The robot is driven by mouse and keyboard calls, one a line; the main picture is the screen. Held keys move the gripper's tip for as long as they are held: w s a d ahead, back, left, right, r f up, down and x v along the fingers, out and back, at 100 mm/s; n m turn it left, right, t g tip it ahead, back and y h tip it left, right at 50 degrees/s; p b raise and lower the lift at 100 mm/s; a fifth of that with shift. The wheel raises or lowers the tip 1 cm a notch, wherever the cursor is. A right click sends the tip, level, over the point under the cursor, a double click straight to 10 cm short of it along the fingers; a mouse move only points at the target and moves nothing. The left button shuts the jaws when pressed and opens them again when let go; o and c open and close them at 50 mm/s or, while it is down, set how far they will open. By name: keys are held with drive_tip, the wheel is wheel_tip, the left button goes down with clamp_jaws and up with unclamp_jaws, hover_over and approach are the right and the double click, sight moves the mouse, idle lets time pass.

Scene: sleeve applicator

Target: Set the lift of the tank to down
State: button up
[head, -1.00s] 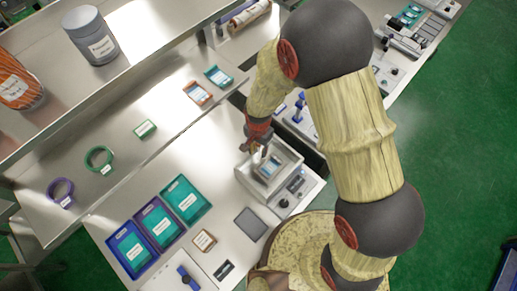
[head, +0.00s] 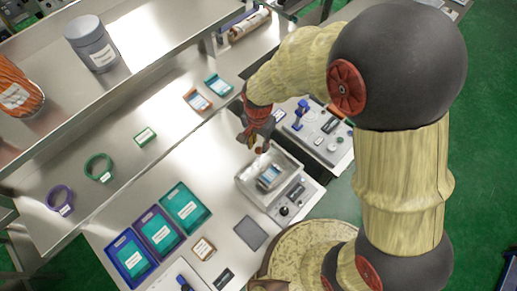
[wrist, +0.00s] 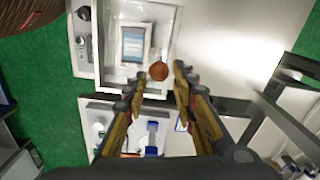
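The tank (head: 285,160) is an open pale metal basin on a grey bench unit; it also shows at the top of the wrist view (wrist: 171,25). A small labelled piece (head: 269,178) with a blue-grey face sits inside it. A round brown knob (wrist: 158,71) shows at the tank's near edge in the wrist view, between my fingertips in the picture. I cannot tell whether they touch it. My gripper (head: 254,146) is at the tank's back left edge, fingers apart, as the wrist view shows (wrist: 159,80). The lift's height is hard to tell.
A control panel with a black dial (head: 284,211) fronts the tank. A second unit with a blue upright part (head: 301,113) stands behind right. Several teal-filled trays (head: 186,208) lie left. A shelf with a grey jar (head: 92,44) overhangs the left.

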drive_tip(key=shift+r, duration=0.45)
drive_tip(key=shift+c, duration=0.2)
